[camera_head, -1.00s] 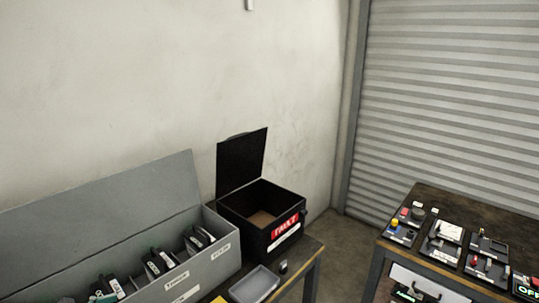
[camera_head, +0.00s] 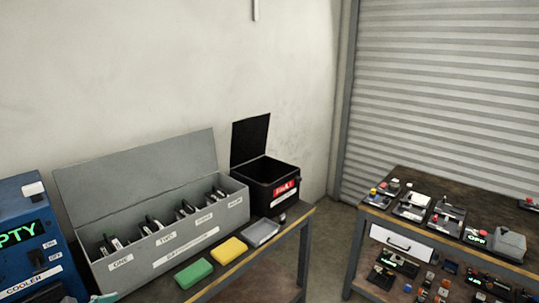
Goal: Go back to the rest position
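Neither of my grippers can be clearly made out in the head view. A small pale shape at the bottom left edge is too cut off to identify. The long grey box (camera_head: 200,243) stands on the left table with its lid up and several dark items upright in its labelled slots. The black box (camera_head: 262,203) with a red label stands beside its right end, also with its lid open.
A blue cooler unit (camera_head: 40,262) with a green display stands at far left. Green (camera_head: 194,273), yellow (camera_head: 229,250) and grey (camera_head: 262,232) pads line the left table's front. The right table (camera_head: 440,189) holds several devices. Floor (camera_head: 333,235) shows between the tables.

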